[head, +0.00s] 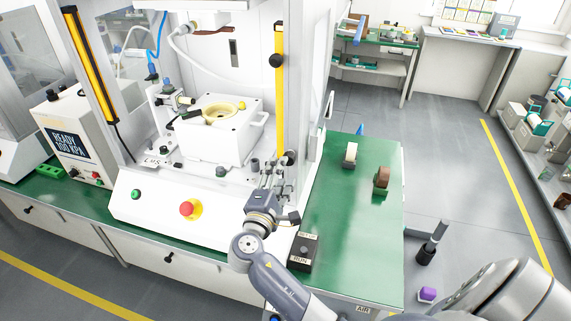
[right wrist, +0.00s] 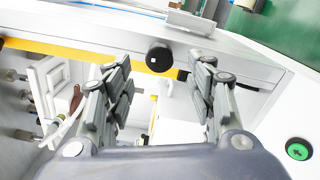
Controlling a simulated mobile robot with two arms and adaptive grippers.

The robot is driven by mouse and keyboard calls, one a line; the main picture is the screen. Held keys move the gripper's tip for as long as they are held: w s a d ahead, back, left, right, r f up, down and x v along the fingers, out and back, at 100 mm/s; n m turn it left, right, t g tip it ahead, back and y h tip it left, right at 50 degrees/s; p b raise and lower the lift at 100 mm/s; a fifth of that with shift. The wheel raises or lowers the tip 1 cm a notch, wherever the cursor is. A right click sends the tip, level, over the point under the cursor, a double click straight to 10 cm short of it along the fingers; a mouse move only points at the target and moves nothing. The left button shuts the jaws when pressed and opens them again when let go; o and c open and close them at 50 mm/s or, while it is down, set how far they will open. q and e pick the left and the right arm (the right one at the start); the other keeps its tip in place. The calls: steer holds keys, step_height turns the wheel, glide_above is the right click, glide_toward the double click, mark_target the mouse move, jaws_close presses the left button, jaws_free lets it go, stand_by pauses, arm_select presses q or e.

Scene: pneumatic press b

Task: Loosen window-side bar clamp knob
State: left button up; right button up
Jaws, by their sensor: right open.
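A round black knob (head: 275,60) sits on the yellow upright bar (head: 280,100) at the right side of the white press. In the right wrist view the same-looking knob (right wrist: 159,58) faces the camera, beyond and between the fingertips, with the yellow bar (right wrist: 60,50) running behind it. My right gripper (head: 276,163) is open and empty, in front of the press's right side and below the knob in the head view. Its two spread fingers (right wrist: 162,78) frame the knob in the right wrist view without visible contact. My left gripper is not in view.
The press front has a red stop button (head: 187,208) and a green button (head: 135,194). A second yellow bar (head: 88,55) stands at the left.

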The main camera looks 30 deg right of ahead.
steer(key=v, duration=0.5)
steer(key=shift+s+a, duration=0.1)
stand_by(0.3)
step_height(320, 180, down, 22)
steer(key=a+n+g+y+b, duration=0.1)
steer(key=a+n+y+b, duration=0.15)
steer(key=y, duration=0.25)
steer(key=s+a+f+m+g+y+b, duration=0.15)
steer(key=s+f, duration=0.35)
steer(key=f, duration=0.6)
steer(key=s+a+f+g+y+b, duration=0.1)
steer(key=s+a+f+g+y, duration=0.15)
steer(key=s+f, duration=0.65)
steer(key=s+f+m+g+y+b, duration=0.2)
steer(key=s+f+m, duration=0.3)
steer(key=s+f, duration=0.8)
steer(key=s+d+f+m+g+y+b, duration=0.1)
steer(key=s+f+m, duration=0.4)
steer(key=s+f, duration=0.8)
steer(key=s+g+y+b, duration=0.1)
steer(key=s+g+b, duration=0.1)
steer(key=s, duration=0.3)
steer(key=shift+d+g+y, duration=0.25)
steer(key=shift+g+y, duration=0.05)
steer(key=shift+y, duration=0.1)
